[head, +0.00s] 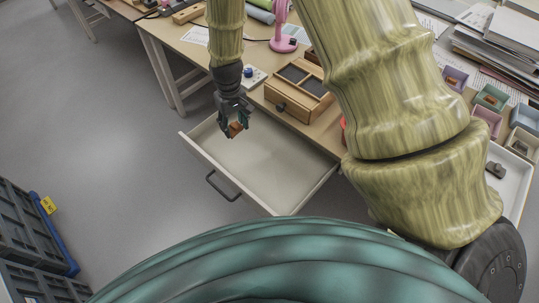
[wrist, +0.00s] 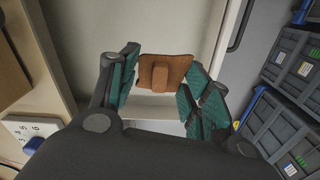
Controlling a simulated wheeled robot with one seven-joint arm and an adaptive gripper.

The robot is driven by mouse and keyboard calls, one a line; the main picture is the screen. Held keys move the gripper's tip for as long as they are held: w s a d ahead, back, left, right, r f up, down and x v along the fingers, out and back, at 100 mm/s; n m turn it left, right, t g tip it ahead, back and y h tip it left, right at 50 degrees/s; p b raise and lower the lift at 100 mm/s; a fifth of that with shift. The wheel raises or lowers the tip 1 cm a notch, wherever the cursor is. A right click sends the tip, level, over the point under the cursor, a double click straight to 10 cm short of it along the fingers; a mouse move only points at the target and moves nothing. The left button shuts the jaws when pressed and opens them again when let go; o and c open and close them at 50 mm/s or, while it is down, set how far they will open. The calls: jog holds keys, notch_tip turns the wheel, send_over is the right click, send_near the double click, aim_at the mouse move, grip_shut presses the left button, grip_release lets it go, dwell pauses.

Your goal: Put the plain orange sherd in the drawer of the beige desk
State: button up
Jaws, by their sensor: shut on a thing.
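The plain orange sherd (wrist: 178,68) is between the fingertips of my gripper (wrist: 160,88) in the wrist view, with a raised block on its face. In the head view my gripper (head: 235,124) is shut on the sherd (head: 236,128), over the left back part of the open drawer. The drawer (head: 262,164) is pulled out from the beige desk (head: 255,97) and its visible floor is empty. It also shows below the sherd in the wrist view (wrist: 85,30). The height of the sherd above the drawer floor is hard to tell.
A wooden divided box (head: 300,90) stands on the desk behind the drawer, and a pink stand (head: 281,40) is farther back. Small coloured trays (head: 490,97) sit at the right. Grey crates (head: 30,235) stand on the floor at the left. The drawer's front and right are clear.

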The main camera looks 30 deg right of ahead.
jog(key=b, duration=0.4)
send_near(238, 150)
jog(key=shift+n, duration=0.3)
jog(key=shift+f+p, duration=0.65)
jog(key=shift+f, duration=2.6)
jog(key=shift+f, duration=0.15)
jog(key=o, duration=1)
notch_tip(238, 150, up, 12)
jog(key=shift+d+r+b, duration=0.1)
jog(key=shift+r+b, duration=0.05)
jog(key=shift+b, duration=0.4)
